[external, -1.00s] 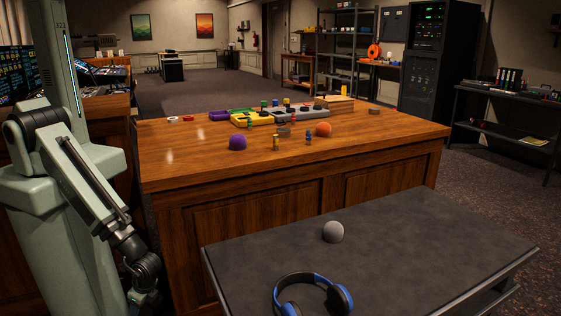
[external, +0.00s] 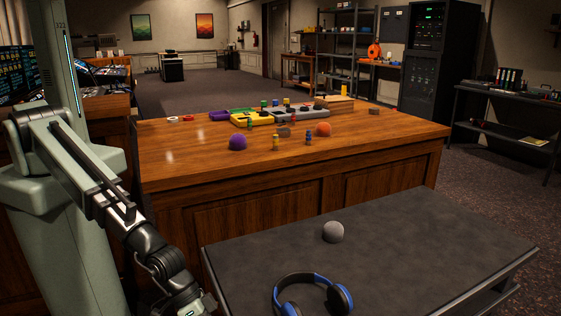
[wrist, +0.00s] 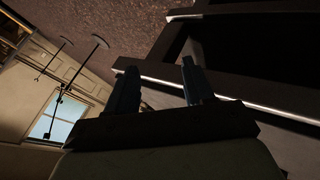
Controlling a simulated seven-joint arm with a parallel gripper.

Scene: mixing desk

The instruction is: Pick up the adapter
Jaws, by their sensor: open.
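I cannot tell for certain which object is the adapter. In the external view my arm reaches low at the bottom left, beside the grey table, and the fingertips are out of frame. My gripper is far from the small pieces.
A grey table (external: 245,252) stands in front of the desk with a grey ball (external: 333,232) and blue headphones (external: 313,294). A dark frame edge (wrist: 240,104) lies close to my fingers.

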